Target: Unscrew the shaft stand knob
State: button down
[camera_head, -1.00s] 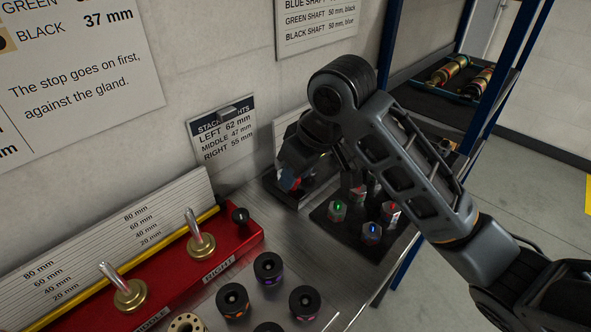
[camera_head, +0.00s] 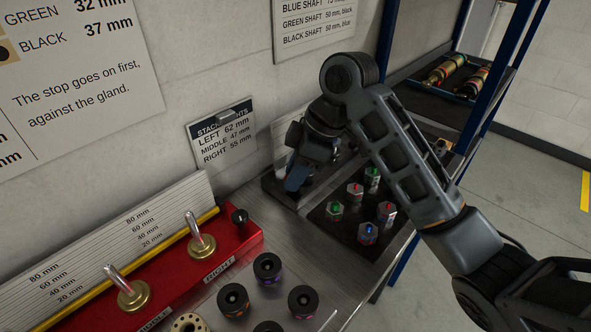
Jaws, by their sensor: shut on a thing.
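My gripper (camera_head: 297,180) points down at a dark stand (camera_head: 278,186) against the back wall, with a pale ruled board (camera_head: 283,128) behind it. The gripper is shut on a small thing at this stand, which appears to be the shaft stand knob. My wrist and fingers hide the knob, so its thread and exact seat cannot be seen. A small pale patch shows beside the fingertips.
Right of the stand, a black tray (camera_head: 333,231) holds several upright hex-topped parts. Black ring parts (camera_head: 267,268) stand in front. A blue-framed shelf (camera_head: 476,123) rises at right.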

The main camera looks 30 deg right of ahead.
dwell(0.5)
jog(key=c, duration=0.8)
grip_release()
jog(key=shift+r, duration=0.1)
jog(key=p+v, duration=0.1)
jog(key=v, duration=0.6)
jog(key=shift+d+r, duration=0.1)
jog(key=shift+r, duration=0.2)
jog(key=shift+s, duration=0.15)
